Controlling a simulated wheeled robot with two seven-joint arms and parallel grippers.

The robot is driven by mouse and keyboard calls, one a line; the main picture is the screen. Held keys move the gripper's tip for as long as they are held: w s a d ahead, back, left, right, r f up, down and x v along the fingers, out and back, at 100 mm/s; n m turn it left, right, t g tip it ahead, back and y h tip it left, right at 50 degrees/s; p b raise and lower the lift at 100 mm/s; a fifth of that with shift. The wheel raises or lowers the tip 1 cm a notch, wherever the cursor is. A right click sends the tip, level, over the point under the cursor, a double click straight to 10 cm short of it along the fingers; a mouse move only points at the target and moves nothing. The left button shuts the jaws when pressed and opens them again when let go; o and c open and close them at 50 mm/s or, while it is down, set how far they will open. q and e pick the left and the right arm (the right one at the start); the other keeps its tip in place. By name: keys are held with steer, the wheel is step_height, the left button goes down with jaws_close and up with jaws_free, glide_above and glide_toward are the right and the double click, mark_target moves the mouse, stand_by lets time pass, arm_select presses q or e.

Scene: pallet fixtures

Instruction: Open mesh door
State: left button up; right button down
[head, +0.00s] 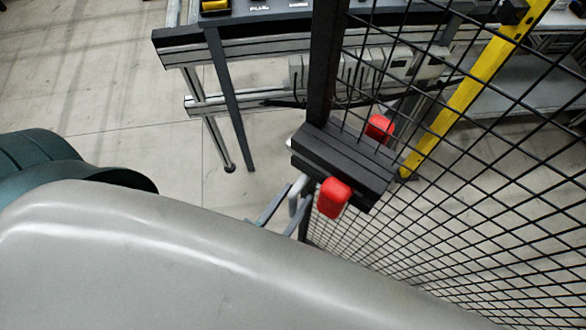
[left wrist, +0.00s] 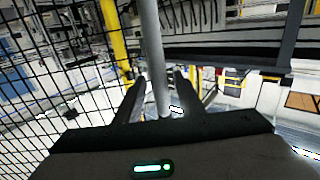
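The mesh door (head: 450,190) is a black wire grid with a dark frame post, on the right of the head view. The grid also shows at the left of the left wrist view (left wrist: 50,60). A black latch block (head: 343,162) with two red knobs (head: 334,197) sits on the post. A silver bar handle (head: 298,194) shows just below and left of the block. My left gripper (head: 281,208) is at this handle, largely hidden by my arm. In the left wrist view its two fingers are apart, with the grey bar (left wrist: 152,50) between them. My right gripper is not in view.
A workbench with a dark top edge and aluminium legs (head: 215,50) stands beyond the door at the top. A yellow post (head: 470,90) stands behind the mesh. The grey floor (head: 90,90) at the upper left is clear.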

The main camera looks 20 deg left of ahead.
arm_select(q)
steer(key=s+a+p, duration=0.1)
steer(key=s+a, duration=0.1)
steer(key=s, duration=1)
stand_by(0.3)
jaws_close()
steer(key=shift+w+f, duration=0.1)
steer(key=shift+f, duration=0.05)
